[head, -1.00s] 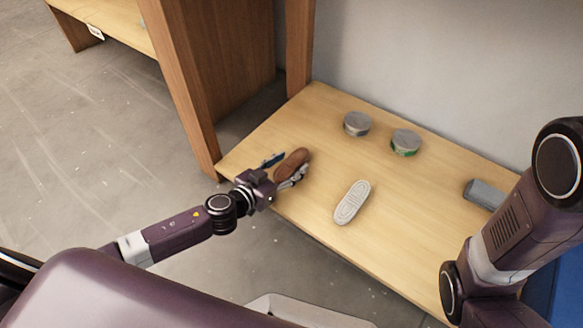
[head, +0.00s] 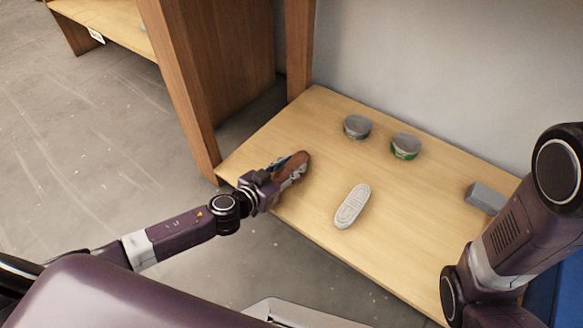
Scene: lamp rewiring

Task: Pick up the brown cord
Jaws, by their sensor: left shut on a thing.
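The brown cord (head: 301,158) is an elongated brown bundle at the left end of the wooden table (head: 300,205). My left gripper (head: 288,166) has its fingers on both sides of it and is shut on it. The fingers and wrist hide part of the bundle. I cannot tell whether it still touches the tabletop. My right arm comes in at the right edge, but its gripper is outside the view.
A white elongated bundle (head: 352,206) lies right of my left gripper. Two round tins, a left one (head: 357,127) and a right one with a green band (head: 406,146), stand near the wall. A grey block (head: 485,197) lies by my right arm. A wooden post (head: 182,90) rises at left.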

